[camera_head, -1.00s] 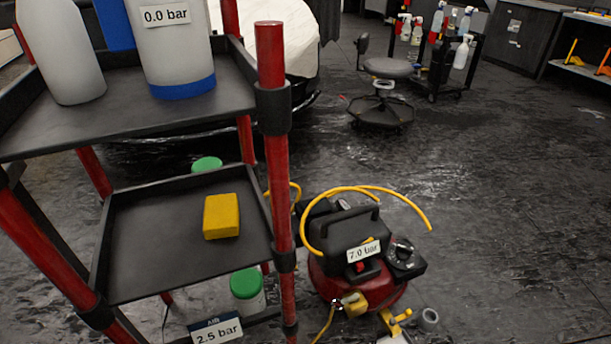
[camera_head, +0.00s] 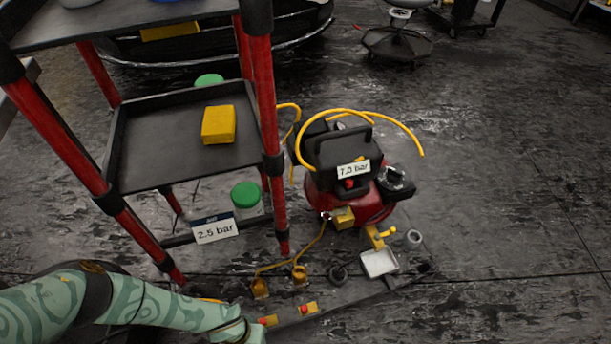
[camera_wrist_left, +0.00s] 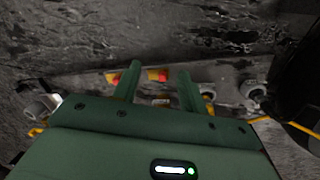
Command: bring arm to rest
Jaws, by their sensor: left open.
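My left arm (camera_head: 130,298), pale green with a dark pattern, reaches in from the lower left of the head view. Its end is cut off by the bottom edge, near the dark base plate (camera_head: 340,304) on the floor. In the left wrist view my left gripper (camera_wrist_left: 157,80) shows two green fingers, parallel and apart, with nothing held between them. Beyond the fingertips are small red-and-yellow fittings (camera_wrist_left: 113,78). They also show in the head view (camera_head: 308,308). My right gripper is in neither view.
A cart with red posts (camera_head: 262,100) and black shelves stands at left, with a yellow block (camera_head: 218,125) on one shelf. A red compressor (camera_head: 362,206) labelled 7.0 bar stands beside it, with yellow hoses (camera_head: 390,120). Open floor (camera_head: 510,180) lies to the right.

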